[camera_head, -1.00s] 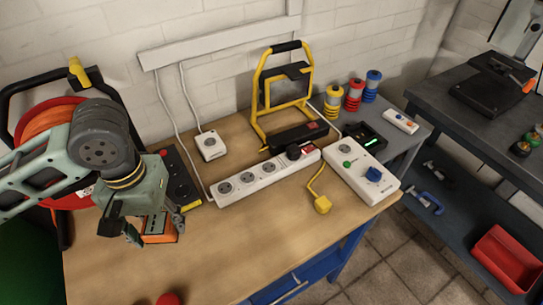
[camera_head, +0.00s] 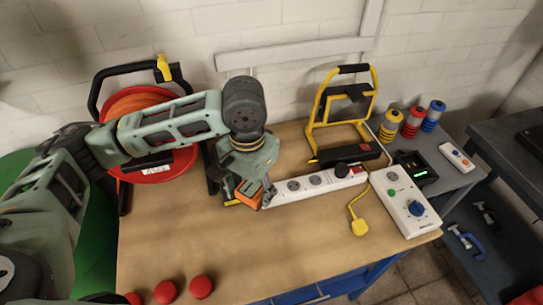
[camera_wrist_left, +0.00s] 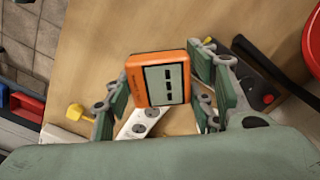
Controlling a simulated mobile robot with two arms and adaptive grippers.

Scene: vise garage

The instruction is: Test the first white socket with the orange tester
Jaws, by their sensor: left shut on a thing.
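My left gripper (camera_head: 252,200) is shut on the orange tester (camera_head: 247,192) and holds it over the left end of the white socket strip (camera_head: 318,183). In the left wrist view the tester (camera_wrist_left: 140,82) sits between the fingers, its grey screen with dark marks facing the camera. Part of the strip (camera_wrist_left: 147,123), with two round sockets, shows behind it there. The gripper hides the strip's left end in the head view. I cannot tell whether the tester touches a socket. A dark plug is in the strip's right part. My right gripper is out of view.
A yellow work lamp (camera_head: 343,112) stands behind the strip. A white box with a blue socket (camera_head: 408,205) and a yellow plug (camera_head: 359,227) lie to the right. A red cable reel (camera_head: 160,172) is at left. Red round things (camera_head: 201,287) are at the front edge. The middle front is clear.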

